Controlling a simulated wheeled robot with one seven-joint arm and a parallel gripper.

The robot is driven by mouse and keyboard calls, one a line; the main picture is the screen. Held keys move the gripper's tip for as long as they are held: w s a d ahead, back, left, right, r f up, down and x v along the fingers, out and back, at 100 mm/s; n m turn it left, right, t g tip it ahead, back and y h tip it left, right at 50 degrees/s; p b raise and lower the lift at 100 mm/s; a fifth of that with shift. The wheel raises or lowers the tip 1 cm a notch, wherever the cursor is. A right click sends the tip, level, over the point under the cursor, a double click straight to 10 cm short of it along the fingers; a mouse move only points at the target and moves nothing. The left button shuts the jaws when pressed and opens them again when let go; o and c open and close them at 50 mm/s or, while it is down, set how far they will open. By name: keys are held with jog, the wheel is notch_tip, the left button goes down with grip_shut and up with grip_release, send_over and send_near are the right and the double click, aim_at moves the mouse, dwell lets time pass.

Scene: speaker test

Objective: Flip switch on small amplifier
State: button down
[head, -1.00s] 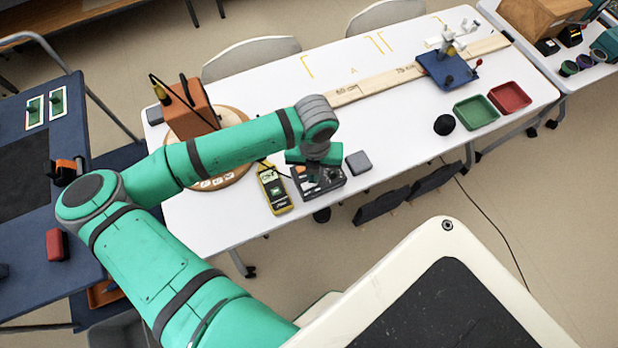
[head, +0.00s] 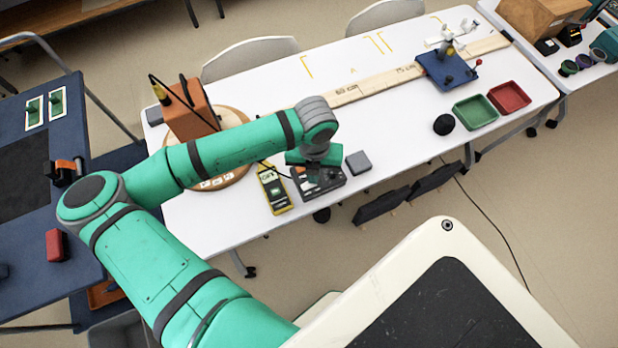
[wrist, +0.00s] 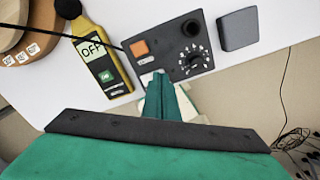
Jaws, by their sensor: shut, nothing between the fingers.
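The small amplifier (head: 325,186) is a dark grey box near the front edge of the white table. In the wrist view its panel (wrist: 174,67) shows an orange switch (wrist: 139,48), a small black knob and a larger dial with white marks. My gripper (wrist: 158,76) is shut and empty, its green fingertips over the front left part of the panel, just below the orange switch in the picture. I cannot tell whether the tips touch the panel. In the head view my wrist hides part of the amplifier.
An orange box (head: 190,110) stands on a round wooden board behind left. Green (head: 475,112) and red trays lie farther right.

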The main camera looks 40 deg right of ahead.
jog(key=shift+f, duration=0.45)
dwell(0.3)
jog(key=shift+r, duration=0.1)
notch_tip(320, 180, up, 7)
dwell(0.8)
dwell(0.5)
